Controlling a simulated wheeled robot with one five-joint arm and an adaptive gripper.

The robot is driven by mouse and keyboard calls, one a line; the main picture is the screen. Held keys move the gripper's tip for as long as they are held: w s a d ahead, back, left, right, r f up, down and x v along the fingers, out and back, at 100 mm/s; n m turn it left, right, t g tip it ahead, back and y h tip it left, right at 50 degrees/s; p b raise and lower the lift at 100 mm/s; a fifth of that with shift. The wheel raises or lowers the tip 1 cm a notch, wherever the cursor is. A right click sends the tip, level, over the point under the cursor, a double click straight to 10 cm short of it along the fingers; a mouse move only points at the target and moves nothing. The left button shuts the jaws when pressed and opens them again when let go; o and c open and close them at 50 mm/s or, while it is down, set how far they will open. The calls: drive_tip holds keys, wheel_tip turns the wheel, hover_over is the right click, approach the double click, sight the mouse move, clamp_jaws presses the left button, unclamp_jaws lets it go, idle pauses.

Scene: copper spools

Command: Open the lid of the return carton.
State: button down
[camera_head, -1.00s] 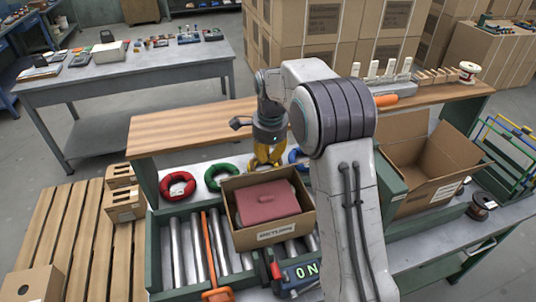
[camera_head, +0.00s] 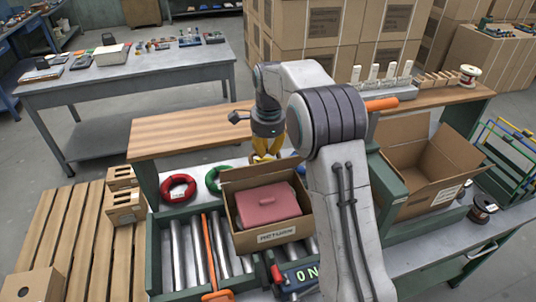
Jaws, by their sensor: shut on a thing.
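The return carton (camera_head: 246,243) is a brown box with a RETURN label on its front, standing on the roller conveyor. Its top is open to view, and a soft-looking red thing (camera_head: 268,204) lies inside. The lid (camera_head: 246,178) is a brown flap standing up along the carton's far edge. My gripper (camera_head: 264,156) has yellow fingers and points down at the far side of that flap. It is shut on the lid; the fingertips are partly hidden behind the flap.
A red ring (camera_head: 178,188) and a green ring (camera_head: 214,178) lie left of my gripper. A wooden shelf (camera_head: 180,131) runs behind it. An open brown carton (camera_head: 421,190) stands at the right. An orange bar (camera_head: 209,255) crosses the rollers left of the return carton.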

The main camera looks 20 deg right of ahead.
drive_tip(key=c, duration=1.9)
unclamp_jaws()
drive_tip(key=shift+w+r, duration=0.2)
drive_tip(key=shift+w, duration=1.05)
drive_tip(key=shift+c, duration=0.2)
drive_tip(key=o, duration=0.6)
drive_tip(key=shift+w+r, duration=0.2)
drive_tip(key=shift+r, duration=1.2)
drive_tip(key=shift+w+r, duration=0.2)
drive_tip(key=shift+r, duration=1.2)
drive_tip(key=shift+w+r, duration=0.2)
drive_tip(key=shift+r, duration=1.2)
